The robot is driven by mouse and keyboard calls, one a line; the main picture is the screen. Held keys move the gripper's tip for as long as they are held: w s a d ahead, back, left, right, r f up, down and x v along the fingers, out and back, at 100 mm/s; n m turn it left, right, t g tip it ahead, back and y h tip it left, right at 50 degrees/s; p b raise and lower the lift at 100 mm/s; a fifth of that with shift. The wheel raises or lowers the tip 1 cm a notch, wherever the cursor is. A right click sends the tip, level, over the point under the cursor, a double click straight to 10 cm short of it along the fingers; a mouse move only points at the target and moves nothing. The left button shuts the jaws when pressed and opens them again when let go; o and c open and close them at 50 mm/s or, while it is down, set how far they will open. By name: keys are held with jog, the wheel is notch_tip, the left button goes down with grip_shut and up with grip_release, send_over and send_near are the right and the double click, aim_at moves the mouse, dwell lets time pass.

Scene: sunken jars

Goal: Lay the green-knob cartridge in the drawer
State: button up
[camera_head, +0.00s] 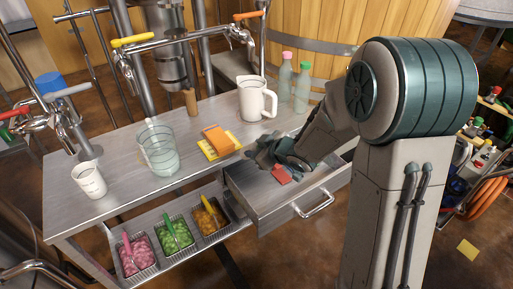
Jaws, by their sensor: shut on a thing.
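The drawer (312,197) is pulled out from under the right end of the steel table, with a metal bar handle on its front. My gripper (265,153) is low over the drawer's back left part, tilted down to the left. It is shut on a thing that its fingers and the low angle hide. I cannot make out a green knob or the cartridge's body. A small red block (281,174) shows just in front of the gripper, in or over the drawer; I cannot tell whether they touch.
A glass jar (160,158), a white pitcher (252,101), a paper cup (89,181), two bottles (302,88) and an orange block on a yellow pad (219,141) stand on the table (120,190). Wire baskets (174,236) sit on a lower shelf. Taps rise behind.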

notch_tip(320, 180, down, 13)
jog(key=b, duration=1)
jog(key=shift+s, duration=0.3)
jog(key=o, duration=1.9)
jog(key=shift+d+r, duration=0.1)
jog(key=shift+d, duration=0.05)
jog(key=shift+s, duration=0.1)
jog(key=s+d+r+p, duration=0.2)
jog(key=s+r+p, duration=0.1)
jog(key=r+p, duration=0.6)
jog(key=shift+s+d+r, duration=0.2)
jog(key=shift+d+r, duration=0.1)
jog(key=shift+r, duration=0.4)
